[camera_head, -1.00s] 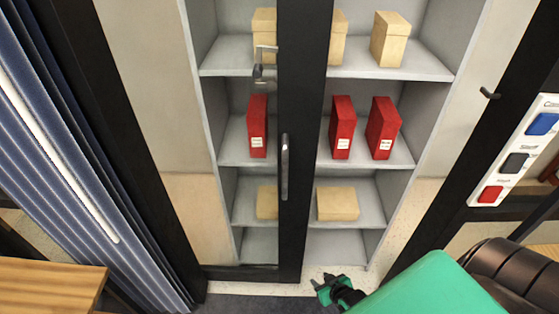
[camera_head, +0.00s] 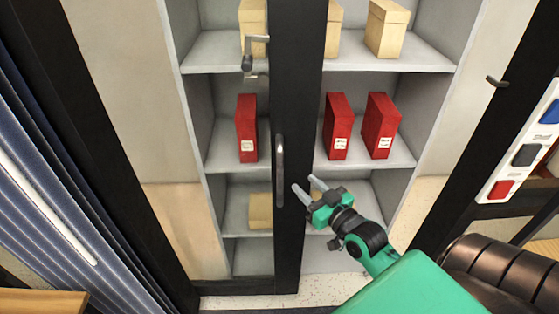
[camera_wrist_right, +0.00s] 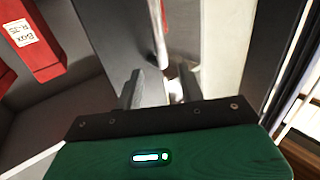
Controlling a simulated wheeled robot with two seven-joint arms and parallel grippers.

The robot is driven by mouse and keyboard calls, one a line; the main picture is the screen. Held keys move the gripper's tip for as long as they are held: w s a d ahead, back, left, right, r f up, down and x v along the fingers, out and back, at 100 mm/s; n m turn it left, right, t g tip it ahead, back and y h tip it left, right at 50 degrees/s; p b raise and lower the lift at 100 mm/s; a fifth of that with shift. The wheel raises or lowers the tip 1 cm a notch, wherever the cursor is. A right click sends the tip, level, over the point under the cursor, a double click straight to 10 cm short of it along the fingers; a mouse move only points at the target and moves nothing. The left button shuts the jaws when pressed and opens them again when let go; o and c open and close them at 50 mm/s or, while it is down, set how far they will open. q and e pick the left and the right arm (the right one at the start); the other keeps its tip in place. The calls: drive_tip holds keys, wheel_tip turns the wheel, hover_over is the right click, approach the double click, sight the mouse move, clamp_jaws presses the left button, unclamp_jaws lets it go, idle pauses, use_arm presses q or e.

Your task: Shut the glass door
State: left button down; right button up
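The glass door has a black frame (camera_head: 296,110) whose upright edge stands in front of the middle of the shelves. Its clear pane covers the left part of the shelves. A slim upright metal handle (camera_head: 280,170) is on that edge. My right gripper (camera_head: 305,187) is just right of the handle's lower end, its two fingers apart with nothing seen between them. In the right wrist view the gripper (camera_wrist_right: 160,88) also shows spread fingers, with a slim upright bar beyond them, perhaps the handle. Contact with the door cannot be told. My left gripper is out of view.
Shelves (camera_head: 390,62) behind the door hold several red boxes (camera_head: 380,125) and tan boxes (camera_head: 387,28). A lever handle (camera_head: 250,52) shows at upper left. A panel with coloured switches (camera_head: 525,155) is at right, a blue slatted surface (camera_head: 50,190) at left.

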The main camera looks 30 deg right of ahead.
sight(282, 164)
drive_tip(key=w+p, duration=0.1)
drive_tip(key=w, duration=0.3)
drive_tip(key=w+p, duration=0.1)
drive_tip(key=w, duration=0.3)
drive_tip(key=w+p, duration=0.2)
drive_tip(key=w, duration=0.2)
drive_tip(key=shift+w+a, duration=0.1)
drive_tip(key=shift+a, duration=0.15)
clamp_jaws()
